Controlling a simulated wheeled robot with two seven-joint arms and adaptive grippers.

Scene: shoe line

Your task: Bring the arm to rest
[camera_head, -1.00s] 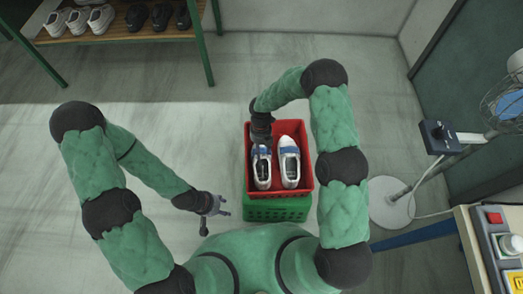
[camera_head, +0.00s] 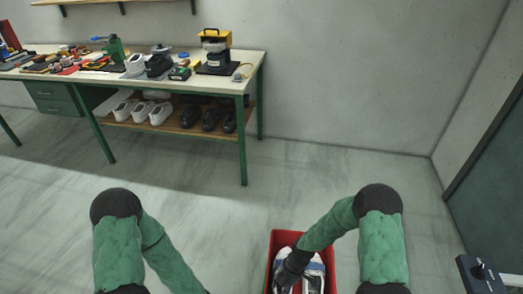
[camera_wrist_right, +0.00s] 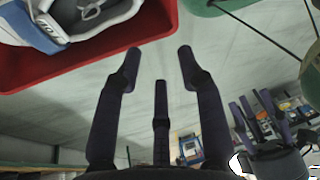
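My right gripper (camera_wrist_right: 160,66) shows in the right wrist view with its fingers spread and nothing between them. In the head view the dark end of my right arm hangs over the red crate (camera_head: 331,260) and hides part of its contents. White shoes with blue (camera_head: 314,268) lie in that crate. One white and blue shoe (camera_wrist_right: 75,22) also shows beyond the crate's red wall in the right wrist view, apart from the fingers. My left gripper (camera_wrist_right: 252,108) shows at the right of the right wrist view, fingers apart and empty. It is below the head view's edge.
A workbench (camera_head: 215,85) with tools and shoes stands at the back left, with a shoe shelf (camera_head: 180,126) below. A dark control box (camera_head: 481,274) is at the lower right. The floor (camera_head: 330,180) between bench and crate is clear.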

